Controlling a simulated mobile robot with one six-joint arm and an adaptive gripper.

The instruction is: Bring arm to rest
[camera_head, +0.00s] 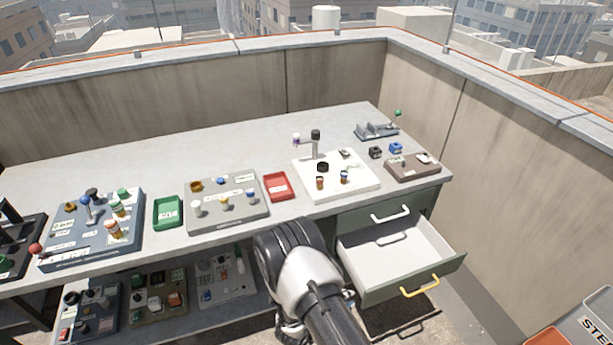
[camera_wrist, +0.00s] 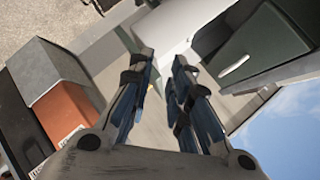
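My arm (camera_head: 300,270) stands in front of the workbench, left of the pulled-out drawer (camera_head: 400,250). My gripper (camera_wrist: 160,65) shows in the wrist view with its two dark fingers apart and nothing between them. In the head view the gripper is mostly hidden behind my arm. In the wrist view a dark green drawer front (camera_wrist: 255,50) with a light handle is at the upper right, apart from the fingers.
The bench (camera_head: 240,148) holds a blue-grey panel (camera_head: 70,225), green tray (camera_head: 168,212), grey panel (camera_head: 230,212), red tray (camera_head: 278,186) and white board (camera_head: 350,185). More panels sit below. Concrete walls enclose the bench.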

